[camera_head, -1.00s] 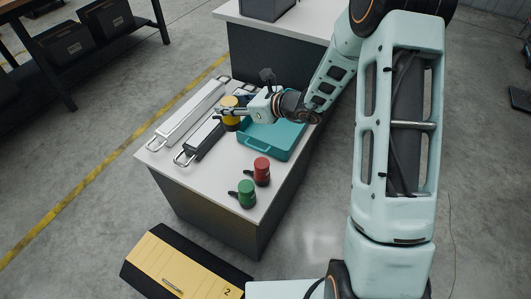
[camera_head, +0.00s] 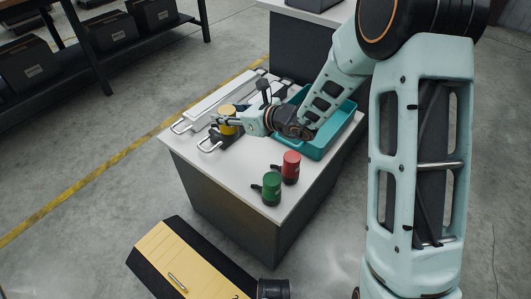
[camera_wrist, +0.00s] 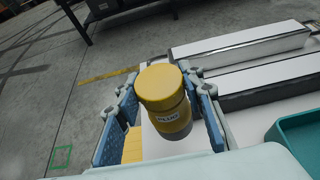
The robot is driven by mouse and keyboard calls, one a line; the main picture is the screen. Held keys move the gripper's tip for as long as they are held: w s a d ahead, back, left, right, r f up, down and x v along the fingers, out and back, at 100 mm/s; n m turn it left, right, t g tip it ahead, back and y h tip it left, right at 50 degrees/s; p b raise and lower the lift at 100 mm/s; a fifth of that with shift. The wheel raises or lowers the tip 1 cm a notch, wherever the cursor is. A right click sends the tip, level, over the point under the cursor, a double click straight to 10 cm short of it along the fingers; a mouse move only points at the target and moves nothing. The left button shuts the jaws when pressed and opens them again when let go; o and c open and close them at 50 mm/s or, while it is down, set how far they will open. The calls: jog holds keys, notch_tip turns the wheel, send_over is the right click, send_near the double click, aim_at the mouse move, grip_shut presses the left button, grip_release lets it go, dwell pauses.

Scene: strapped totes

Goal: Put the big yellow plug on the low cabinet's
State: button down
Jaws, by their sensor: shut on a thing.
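The big yellow plug (camera_head: 228,110) is at my gripper (camera_head: 226,122), over the far left part of the white worktop. In the wrist view the yellow plug (camera_wrist: 165,103) stands upright between the two blue-padded fingers of my gripper (camera_wrist: 161,98), which are shut on it. A low cabinet (camera_head: 178,262) with a yellow face and a bar handle stands on the floor at the bottom left.
A red plug (camera_head: 291,166) and a green plug (camera_head: 271,188) stand near the worktop's (camera_head: 240,178) front right edge. A teal tray (camera_head: 318,150) is right of my gripper. Long white strapped boxes (camera_head: 214,97) lie behind. A dark cylinder (camera_head: 273,288) is beside the low cabinet.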

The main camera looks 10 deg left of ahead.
aim_at(236, 139)
jog(key=s+d+f, duration=0.1)
jog(key=d+f, duration=0.1)
jog(key=s+d+f+b, duration=0.1)
jog(key=s+d+f, duration=0.1)
jog(key=s+d+f+b, duration=0.1)
jog(key=d+f, duration=0.1)
jog(key=d, duration=0.1)
jog(key=shift+s+f, duration=0.2)
jog(key=shift+s, duration=0.05)
jog(key=f, duration=0.1)
jog(key=f+b, duration=0.1)
jog(key=f, duration=0.1)
jog(key=s+d+f+b, duration=0.1)
jog(key=f, duration=0.1)
jog(key=shift+r, duration=0.15)
jog(key=shift+b, duration=0.3)
jog(key=c, duration=1.7)
grip_release()
jog(key=o, duration=0.4)
